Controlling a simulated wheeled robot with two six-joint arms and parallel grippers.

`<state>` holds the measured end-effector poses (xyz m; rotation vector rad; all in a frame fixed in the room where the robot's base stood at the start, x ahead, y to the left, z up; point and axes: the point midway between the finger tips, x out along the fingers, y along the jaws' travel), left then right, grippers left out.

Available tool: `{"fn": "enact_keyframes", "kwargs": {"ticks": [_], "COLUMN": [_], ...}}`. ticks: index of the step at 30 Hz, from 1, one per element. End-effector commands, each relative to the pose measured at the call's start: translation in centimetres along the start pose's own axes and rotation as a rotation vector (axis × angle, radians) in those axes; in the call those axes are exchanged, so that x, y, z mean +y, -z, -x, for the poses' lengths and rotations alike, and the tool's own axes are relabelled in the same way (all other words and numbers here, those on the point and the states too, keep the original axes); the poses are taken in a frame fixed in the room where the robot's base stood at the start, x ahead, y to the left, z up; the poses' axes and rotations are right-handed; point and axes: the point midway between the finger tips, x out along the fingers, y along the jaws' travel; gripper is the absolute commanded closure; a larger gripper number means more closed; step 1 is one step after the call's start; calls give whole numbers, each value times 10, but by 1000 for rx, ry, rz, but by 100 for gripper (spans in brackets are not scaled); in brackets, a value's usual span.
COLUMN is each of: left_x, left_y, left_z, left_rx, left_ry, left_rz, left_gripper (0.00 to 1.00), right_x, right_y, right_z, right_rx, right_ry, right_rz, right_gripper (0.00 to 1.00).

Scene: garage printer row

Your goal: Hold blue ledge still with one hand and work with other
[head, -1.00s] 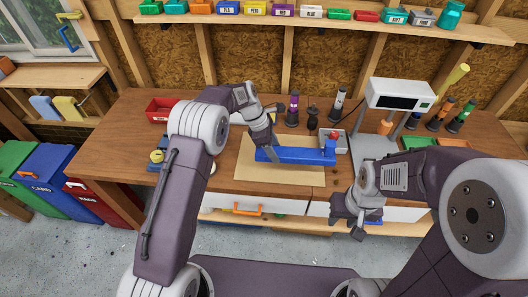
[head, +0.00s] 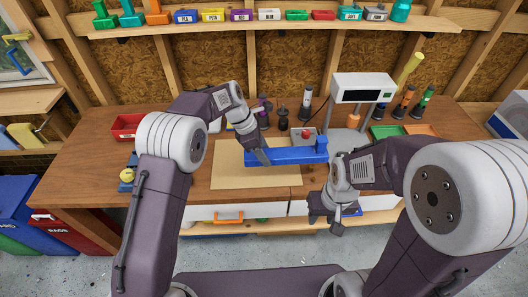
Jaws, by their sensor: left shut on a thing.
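The blue ledge (head: 288,156) is a long bar with a raised block at its right end. It shows over the tan mat (head: 228,178) on the wooden bench, its right end reaching past the mat's right edge. My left gripper (head: 262,157) is shut on the ledge left of its middle, coming from above; its fingers partly hide the bar. I cannot tell whether the ledge touches the mat. My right gripper (head: 326,218) is empty, fingers apart, in front of the bench's front edge, below and right of the ledge.
A small grey tray with a red item (head: 306,133) stands behind the ledge. A white screened device (head: 362,89) stands at back right, beside green and orange trays (head: 421,130). A red bin (head: 127,127) is at left. Dark bottles stand behind.

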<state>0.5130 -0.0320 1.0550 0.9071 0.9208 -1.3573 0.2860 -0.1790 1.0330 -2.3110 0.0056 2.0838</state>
Motion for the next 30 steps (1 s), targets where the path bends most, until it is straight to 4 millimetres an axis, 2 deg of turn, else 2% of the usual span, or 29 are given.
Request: {"fn": "enact_keyframes", "kwargs": {"ticks": [30], "left_x": [20], "left_y": [56], "left_z": [-22], "left_rx": [-1], "left_ry": [-1], "left_rz": [2], "left_gripper": [100], "right_x": [0], "right_y": [0], "right_z": [-2], "right_rx": [0], "right_ry": [0], "right_rz": [0], "right_gripper": [64]}}
